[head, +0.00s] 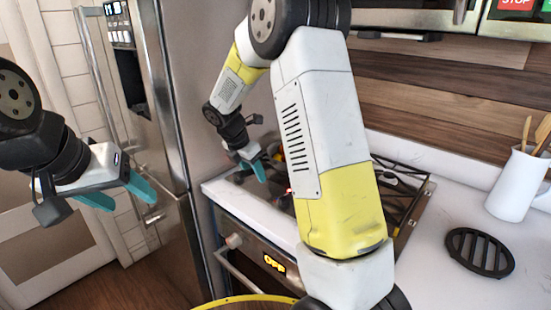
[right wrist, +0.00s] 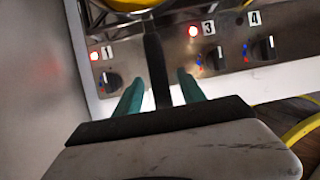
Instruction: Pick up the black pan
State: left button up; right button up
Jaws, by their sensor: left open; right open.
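In the right wrist view, a long dark handle (right wrist: 153,62) runs between the fingers of my right gripper (right wrist: 160,76). It looks like the black pan's handle, but the pan's body is not clearly seen. A curved yellow piece shows at the top edge, and I cannot tell what it belongs to. In the head view my right gripper (head: 262,176) is over the stove's front left part, its fingers apart and not closed on the handle. My own right arm hides much of the stove. My left gripper (head: 135,204) is open and empty, in front of the fridge.
The stove's grate (head: 408,185) shows behind my right arm. The steel fridge (head: 168,110) stands close at left. A black trivet (head: 479,252) and white utensil jug (head: 516,188) are on the right counter.

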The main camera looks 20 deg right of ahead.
jog(key=shift+d+f, duration=0.15)
jog(key=shift+f, duration=0.15)
grip_shut()
jog(key=shift+r, duration=0.1)
dwell(1.1)
